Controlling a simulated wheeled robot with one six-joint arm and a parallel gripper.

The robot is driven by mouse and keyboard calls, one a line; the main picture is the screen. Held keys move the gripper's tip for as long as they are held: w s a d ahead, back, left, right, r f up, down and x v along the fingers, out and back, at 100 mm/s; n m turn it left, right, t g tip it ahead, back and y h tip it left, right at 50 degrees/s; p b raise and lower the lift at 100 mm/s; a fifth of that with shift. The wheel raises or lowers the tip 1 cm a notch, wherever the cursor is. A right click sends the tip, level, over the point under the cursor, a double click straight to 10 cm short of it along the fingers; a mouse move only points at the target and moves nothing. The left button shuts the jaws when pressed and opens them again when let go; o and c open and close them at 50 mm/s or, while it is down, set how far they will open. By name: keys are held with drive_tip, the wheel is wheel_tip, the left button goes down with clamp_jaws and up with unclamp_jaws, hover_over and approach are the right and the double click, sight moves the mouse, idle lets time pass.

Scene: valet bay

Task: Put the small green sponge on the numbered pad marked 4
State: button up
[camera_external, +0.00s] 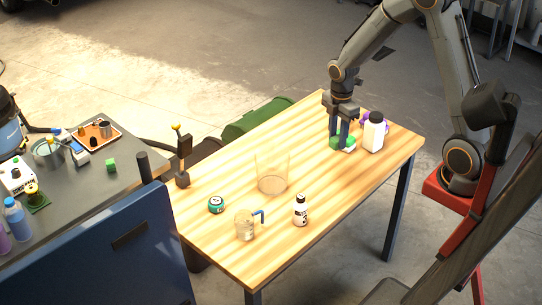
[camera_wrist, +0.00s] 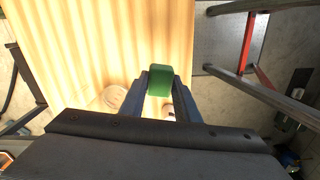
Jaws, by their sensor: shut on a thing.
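My gripper (camera_external: 341,137) points down over the far right part of the wooden table, its fingers shut on the small green sponge (camera_external: 337,143). In the wrist view the sponge (camera_wrist: 160,80) shows as a plain green block between the fingertips of my gripper (camera_wrist: 160,84). A white patch shows close beside or under the sponge; I cannot tell what it is. I cannot tell whether the sponge touches the table. No pad with a readable 4 shows in either view.
A white bottle (camera_external: 374,132) stands just right of my gripper, with a purple thing (camera_external: 362,122) behind it.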

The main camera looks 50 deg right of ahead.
drive_tip(key=w+a+b, duration=0.1)
drive_tip(key=w+a, duration=0.6)
drive_tip(key=w, duration=0.2)
drive_tip(key=n+b, duration=0.2)
drive_tip(key=b, duration=0.2)
hover_over(216, 200)
wheel_tip(216, 200, down, 10)
drive_tip(key=shift+s+f+p, duration=0.1)
drive_tip(key=shift+p, duration=0.85)
drive_tip(key=shift+f+p, duration=0.55)
drive_tip(key=shift+f, duration=1.5)
drive_tip(key=shift+f, duration=0.15)
drive_tip(key=o, duration=1)
